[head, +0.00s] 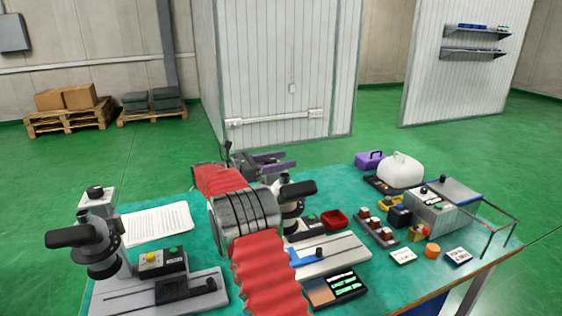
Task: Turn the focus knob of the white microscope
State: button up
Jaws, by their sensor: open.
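Two microscope-like devices stand on the teal table. The left one (97,248) has a dark head, a grey base and a box with yellow and green buttons. The other (292,205) is partly hidden behind my arm; its base plate (345,254) looks whiter and carries a blue piece and a small black knob. I cannot tell for sure which is the white microscope, and no focus knob shows clearly. My gripper (275,162) is beyond the arm's red-sleeved links, above the table's far side. Its purplish fingers are apart and empty, with no contact visible.
A white paper (155,224) lies at the far left. A red tray (334,219), a block rack (376,229), a grey box (430,212), a white rounded object (400,170) and a purple case (370,160) crowd the right.

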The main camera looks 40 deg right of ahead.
jog(key=c, duration=1)
jog(key=shift+c, duration=0.2)
jog(key=shift+w+r+n+t, duration=0.1)
jog(key=shift+w+n+t, duration=0.2)
jog(key=shift+n+t, duration=0.7)
jog(key=o, duration=1)
jog(key=shift+o, duration=0.2)
jog(key=a, duration=1.3)
jog(key=shift+w+a, duration=0.35)
jog(key=shift+a, duration=0.05)
